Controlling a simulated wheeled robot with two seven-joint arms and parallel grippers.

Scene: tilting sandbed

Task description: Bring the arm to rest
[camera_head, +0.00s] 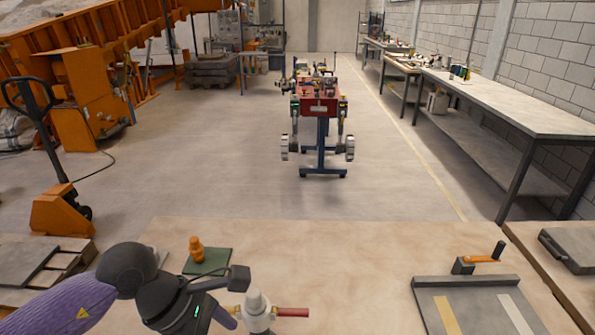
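My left arm (65,308) comes in from the lower left, over the near table. Its dark wrist and the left gripper (228,316) are low in the picture. The fingertips are cut off or hidden, so the opening between them does not show. A pale, rounded fitting with a red handle (292,312) is just right of this gripper; I cannot tell whether they touch. My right arm and gripper are not in view.
An orange knobbed piece (196,250) stands on a dark green plate (218,262) behind the wrist. A grey striped board (477,312) with an orange crank (482,259) is at right. The table (350,260) between is clear.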

